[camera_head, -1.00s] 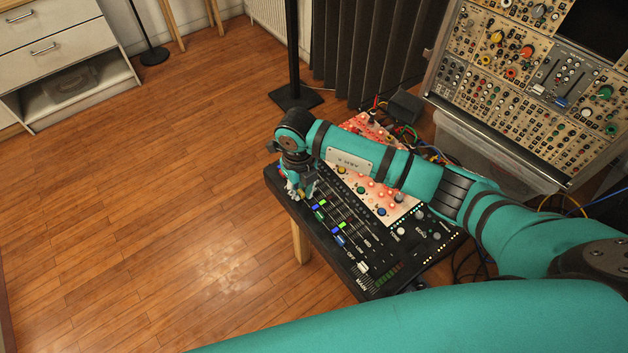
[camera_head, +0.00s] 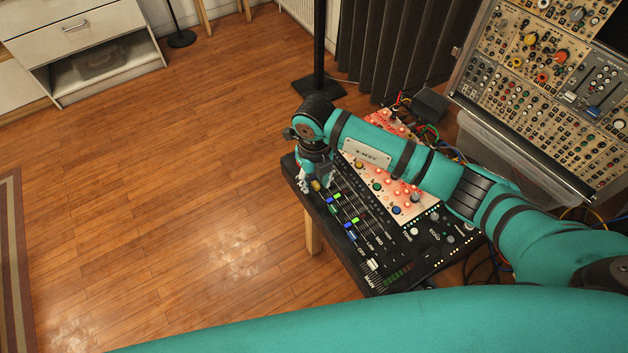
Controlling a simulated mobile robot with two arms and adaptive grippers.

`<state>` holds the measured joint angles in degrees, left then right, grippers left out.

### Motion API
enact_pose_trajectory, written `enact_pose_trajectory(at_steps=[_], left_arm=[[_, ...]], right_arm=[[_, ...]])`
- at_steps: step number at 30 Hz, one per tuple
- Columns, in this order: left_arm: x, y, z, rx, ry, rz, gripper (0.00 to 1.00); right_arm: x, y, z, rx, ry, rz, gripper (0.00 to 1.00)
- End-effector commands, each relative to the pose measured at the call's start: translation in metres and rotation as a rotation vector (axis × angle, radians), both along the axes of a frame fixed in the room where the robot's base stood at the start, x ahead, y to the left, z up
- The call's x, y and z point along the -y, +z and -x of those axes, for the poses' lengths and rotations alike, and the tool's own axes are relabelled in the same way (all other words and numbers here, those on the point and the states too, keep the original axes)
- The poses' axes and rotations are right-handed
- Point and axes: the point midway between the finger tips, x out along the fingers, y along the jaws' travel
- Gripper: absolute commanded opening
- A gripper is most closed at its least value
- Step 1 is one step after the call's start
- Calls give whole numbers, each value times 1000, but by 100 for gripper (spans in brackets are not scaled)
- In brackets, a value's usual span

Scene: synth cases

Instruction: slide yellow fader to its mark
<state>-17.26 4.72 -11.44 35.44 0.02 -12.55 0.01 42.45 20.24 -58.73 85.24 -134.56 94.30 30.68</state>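The black fader mixer (camera_head: 392,262) stands on a wooden-legged table, with rows of slots and coloured caps. A small yellow cap (camera_head: 316,186), which looks like the yellow fader, shows at the mixer's far left end. My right gripper (camera_head: 308,186) points down at that end, right beside the yellow cap. I cannot tell whether its fingers touch the cap or are open or shut, as they are tiny and partly hidden by the wrist. The mark for the yellow fader cannot be made out. My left gripper is out of view.
Green and blue caps (camera_head: 351,236) and a white cap (camera_head: 372,265) sit farther along the mixer. A cream panel with lit red buttons (camera_head: 385,185) lies behind, partly under my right arm. A modular synth case (camera_head: 550,95) stands at right. Open wooden floor lies left.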

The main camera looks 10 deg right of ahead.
Motion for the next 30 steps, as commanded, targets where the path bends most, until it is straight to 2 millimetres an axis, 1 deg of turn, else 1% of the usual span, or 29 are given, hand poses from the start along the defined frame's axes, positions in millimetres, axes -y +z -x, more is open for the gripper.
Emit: enact_pose_trajectory(at_steps=[1, 9, 12, 15, 18, 21, 30], left_arm=[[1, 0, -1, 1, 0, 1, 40], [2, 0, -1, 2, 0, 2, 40], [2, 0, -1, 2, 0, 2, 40], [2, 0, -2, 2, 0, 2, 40], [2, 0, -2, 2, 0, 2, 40], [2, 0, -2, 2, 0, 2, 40], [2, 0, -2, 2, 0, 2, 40]], right_arm=[[0, 10, -1, 4, 1, -3, 37], [0, 67, -2, 7, 2, -2, 37], [0, 85, -1, 6, 4, -1, 37], [0, 98, -1, 4, 2, -1, 37], [-1, 106, -1, 2, 3, -3, 37], [0, 109, 0, 2, 3, -2, 37], [0, 109, 0, 2, 2, -2, 37]])
